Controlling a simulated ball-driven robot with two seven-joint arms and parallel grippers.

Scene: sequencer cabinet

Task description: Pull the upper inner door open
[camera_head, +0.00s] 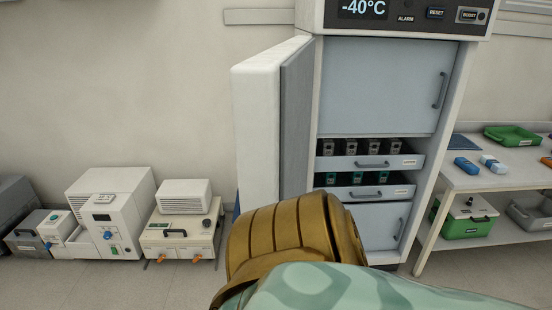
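The upper inner door (376,85) is a flat grey-blue panel in the upper part of the white cabinet (455,110). It looks shut, flush in the frame. Its dark vertical handle (440,90) sits near the right edge. A thick white outer door (262,125) stands swung open on the left side. Part of my own arm, brown-gold and pale green, fills the bottom centre and hides the cabinet's lower left. Neither gripper shows, and nothing is seen touching the handle.
Below the upper door are two drawers (371,162) holding dark and green-topped items, then a lower inner door (382,222). A display reading -40°C (363,9) is on top. A bench (495,175) with trays stands right; several machines (110,215) stand left.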

